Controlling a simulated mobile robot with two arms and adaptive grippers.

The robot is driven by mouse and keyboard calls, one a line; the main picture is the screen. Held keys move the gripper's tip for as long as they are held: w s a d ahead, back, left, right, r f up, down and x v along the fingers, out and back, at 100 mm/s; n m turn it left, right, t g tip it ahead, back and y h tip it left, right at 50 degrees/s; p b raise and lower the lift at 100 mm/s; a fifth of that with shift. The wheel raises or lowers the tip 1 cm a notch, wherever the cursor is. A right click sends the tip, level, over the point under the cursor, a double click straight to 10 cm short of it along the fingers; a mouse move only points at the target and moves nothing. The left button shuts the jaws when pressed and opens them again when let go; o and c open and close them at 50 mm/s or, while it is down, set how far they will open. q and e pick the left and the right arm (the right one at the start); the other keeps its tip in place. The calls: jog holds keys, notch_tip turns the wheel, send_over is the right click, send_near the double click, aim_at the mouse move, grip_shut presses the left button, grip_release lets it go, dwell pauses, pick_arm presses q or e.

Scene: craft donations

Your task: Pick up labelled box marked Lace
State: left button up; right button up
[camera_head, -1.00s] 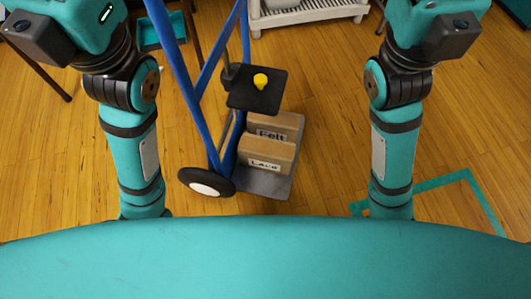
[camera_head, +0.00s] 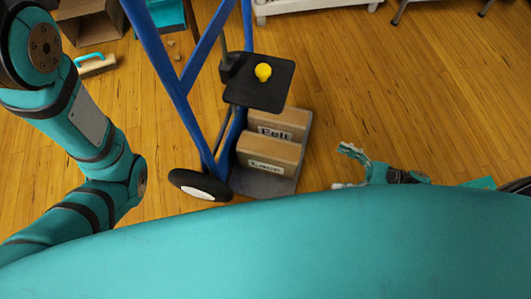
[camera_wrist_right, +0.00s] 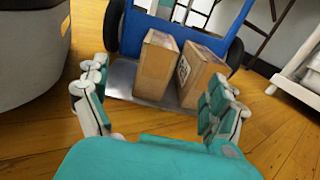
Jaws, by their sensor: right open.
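The brown box labelled Lace (camera_head: 268,158) lies on the grey base plate (camera_head: 262,186) of a blue hand truck. A similar box labelled Felt (camera_head: 285,122) sits right behind it. In the right wrist view the Lace box (camera_wrist_right: 155,66) appears to be the left one, its label hidden; the Felt box (camera_wrist_right: 200,78) stands to its right. My right gripper (camera_head: 350,165) is open, low over the floor to the right of the boxes, apart from them. In its wrist view the fingers (camera_wrist_right: 160,82) are spread with the boxes ahead between them. My left gripper is out of view.
The blue hand truck frame (camera_head: 170,75) rises left of the boxes, with a black wheel (camera_head: 200,185). A black tray (camera_head: 270,90) with a yellow item (camera_head: 263,72) overhangs the Felt box. A white rack (camera_head: 310,5) stands at the back.

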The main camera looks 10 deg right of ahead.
jog(key=b, duration=0.3)
send_near(284, 151)
jog(key=x, duration=0.5)
jog(key=b+x, duration=0.1)
jog(key=x, duration=0.1)
jog(key=f+b+x, duration=0.1)
jog(key=b+x, duration=0.1)
jog(key=shift+a, duration=0.1)
jog(key=shift+w+a+r, duration=0.15)
jog(key=shift+w+a, duration=0.1)
jog(key=shift+a, duration=0.2)
jog(key=shift+r, duration=0.1)
jog(key=c, duration=1.7)
